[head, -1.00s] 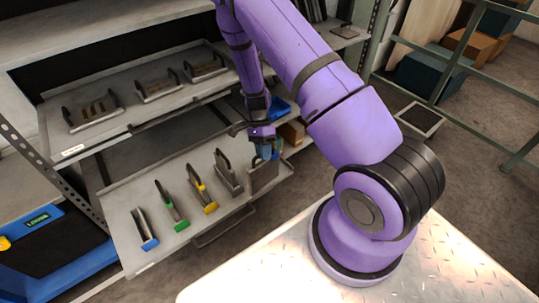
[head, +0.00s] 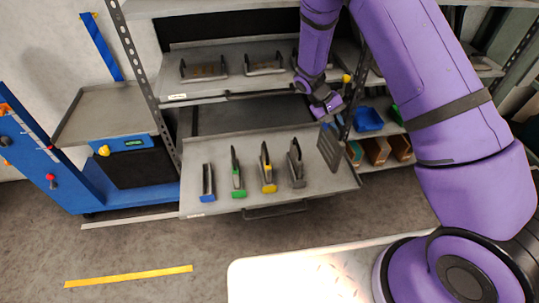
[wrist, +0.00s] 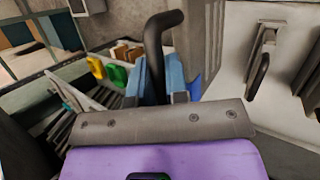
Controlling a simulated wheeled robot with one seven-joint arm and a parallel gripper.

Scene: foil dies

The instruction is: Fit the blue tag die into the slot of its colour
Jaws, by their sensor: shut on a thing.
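My gripper (head: 326,122) is shut on the black handle (wrist: 157,55) of a die, which stands between its blue fingers in the wrist view. The die's dark grey plate (head: 329,150) hangs upright below the gripper, over the right end of the pulled-out tray (head: 225,150). I cannot tell whether its lower edge touches the tray, and I see no coloured tag on it. The blue-fronted slot (head: 207,182) is at the tray's left end and looks empty. Right of it stand the green-fronted slot (head: 237,175) and the yellow-fronted slot (head: 267,170), each with a dark upright plate.
A grey upright holder (head: 296,165) stands between the yellow slot and the held die. A shelf (head: 225,88) with handled pieces is above the tray's back. A blue bin (head: 368,119) is at right, a blue cart (head: 75,185) at left. The tray's front strip is clear.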

